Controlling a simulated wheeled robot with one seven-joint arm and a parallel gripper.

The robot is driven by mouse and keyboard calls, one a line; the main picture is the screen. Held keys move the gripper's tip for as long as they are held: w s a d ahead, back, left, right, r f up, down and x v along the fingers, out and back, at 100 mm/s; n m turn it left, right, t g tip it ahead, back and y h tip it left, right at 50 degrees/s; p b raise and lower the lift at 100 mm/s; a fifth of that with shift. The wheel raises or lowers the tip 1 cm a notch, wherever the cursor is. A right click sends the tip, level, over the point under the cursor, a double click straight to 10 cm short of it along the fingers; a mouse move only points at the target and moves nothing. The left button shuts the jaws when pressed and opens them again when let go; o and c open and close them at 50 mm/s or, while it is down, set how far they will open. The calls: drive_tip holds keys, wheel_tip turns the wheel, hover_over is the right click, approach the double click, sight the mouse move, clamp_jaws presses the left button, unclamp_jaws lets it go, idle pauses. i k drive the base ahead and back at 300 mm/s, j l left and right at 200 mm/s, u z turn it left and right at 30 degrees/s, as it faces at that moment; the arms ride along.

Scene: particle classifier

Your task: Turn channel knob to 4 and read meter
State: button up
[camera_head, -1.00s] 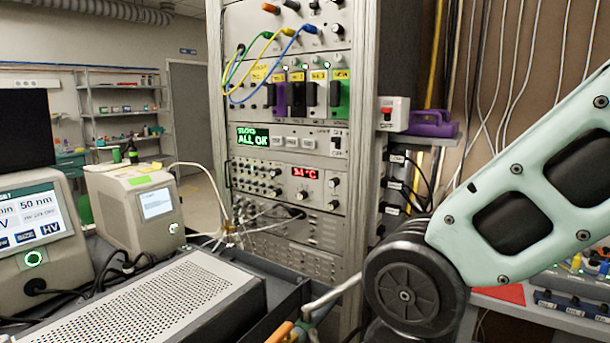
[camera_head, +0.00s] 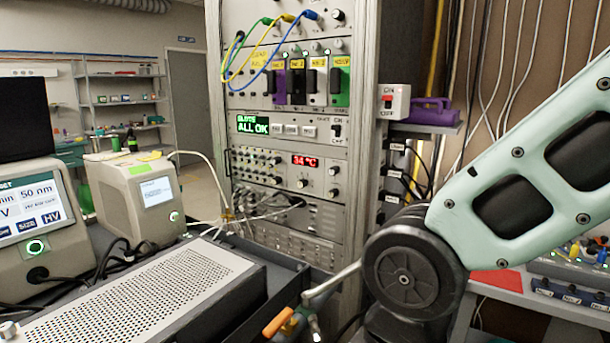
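An instrument rack (camera_head: 363,140) stands in the middle of the head view. One of its panels has a red display (camera_head: 305,161) reading about 34 °C, with round knobs (camera_head: 333,171) to its right and several small knobs to its left. I cannot tell which knob is the channel knob, and the pointer positions and labels are too small to read. A green display (camera_head: 253,125) above it reads ALL OK. No dial meter can be made out. My arm crosses the right side, in front of the rack's lower right. My gripper does not show.
A perforated metal box (camera_head: 170,290) lies in front of the rack, with an orange-handled fitting (camera_head: 280,321) at the bottom. Two instruments with screens (camera_head: 28,210) (camera_head: 157,191) stand at left. Cables hang across the rack's front. A purple case (camera_head: 427,112) sits at right.

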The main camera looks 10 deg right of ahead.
sight(302, 183)
drive_tip(key=i+j+u, duration=0.2)
drive_tip(key=j, duration=0.3)
drive_tip(key=i+j+u, duration=0.25)
drive_tip(key=i+j, duration=0.1)
drive_tip(key=j, duration=0.1)
